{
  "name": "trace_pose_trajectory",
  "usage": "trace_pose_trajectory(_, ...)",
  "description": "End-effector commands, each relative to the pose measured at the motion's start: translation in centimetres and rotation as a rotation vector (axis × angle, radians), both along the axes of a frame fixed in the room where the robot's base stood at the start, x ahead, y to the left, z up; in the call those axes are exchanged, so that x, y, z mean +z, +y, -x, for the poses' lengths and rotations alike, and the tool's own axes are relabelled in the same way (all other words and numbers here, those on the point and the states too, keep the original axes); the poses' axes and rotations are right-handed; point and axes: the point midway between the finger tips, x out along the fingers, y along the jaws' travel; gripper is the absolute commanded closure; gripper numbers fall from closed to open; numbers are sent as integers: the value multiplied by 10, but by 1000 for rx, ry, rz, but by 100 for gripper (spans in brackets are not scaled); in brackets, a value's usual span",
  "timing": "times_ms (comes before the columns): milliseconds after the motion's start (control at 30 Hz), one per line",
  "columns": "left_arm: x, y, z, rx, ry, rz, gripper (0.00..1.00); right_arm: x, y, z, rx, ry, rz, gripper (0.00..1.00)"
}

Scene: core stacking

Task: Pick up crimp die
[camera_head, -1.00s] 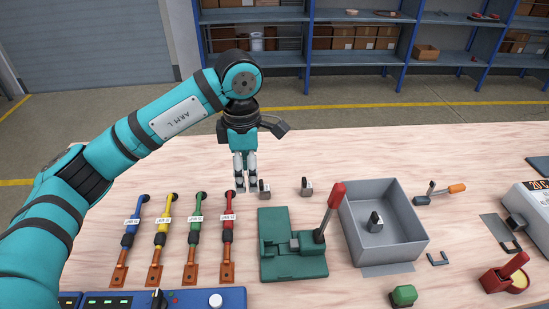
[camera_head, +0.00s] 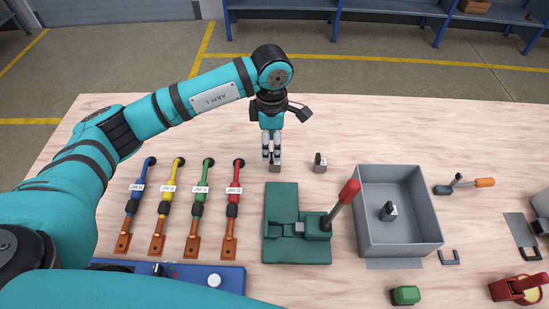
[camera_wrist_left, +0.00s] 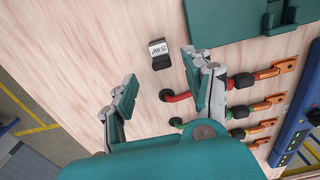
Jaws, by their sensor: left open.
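Crimp dies are small grey blocks with a dark part and a pale label. One die (camera_head: 275,169) stands on the bench behind the green press, right at my left gripper's fingertips. A second die (camera_head: 320,165) stands just right of it, and a third die (camera_head: 389,211) lies in the grey tray (camera_head: 432,230). My left gripper (camera_head: 271,155) points down, open and empty. In the left wrist view its fingers (camera_wrist_left: 157,86) are spread, and one labelled die (camera_wrist_left: 159,54) lies just beyond the gap between them. My right gripper is not in view.
The green press (camera_head: 282,205) with a red-knobbed lever stands in front of the gripper. Several coloured cables (camera_head: 233,195) with copper lugs lie left of it. A small tool with an orange grip (camera_head: 484,182) lies right of the tray. The bench behind the dies is clear.

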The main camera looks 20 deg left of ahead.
Motion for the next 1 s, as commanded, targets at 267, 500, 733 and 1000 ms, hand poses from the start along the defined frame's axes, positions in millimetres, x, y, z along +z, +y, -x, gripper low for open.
trace_pose_trajectory(267,-22,-1,0,0,1,0,48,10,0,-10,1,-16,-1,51)
trace_pose_trajectory(500,-56,-2,2,1,3,0,48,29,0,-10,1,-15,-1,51)
trace_pose_trajectory(733,-72,-2,1,0,-1,0,48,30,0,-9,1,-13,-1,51)
trace_pose_trajectory(1000,-72,-2,1,0,-1,1,64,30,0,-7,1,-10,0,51)
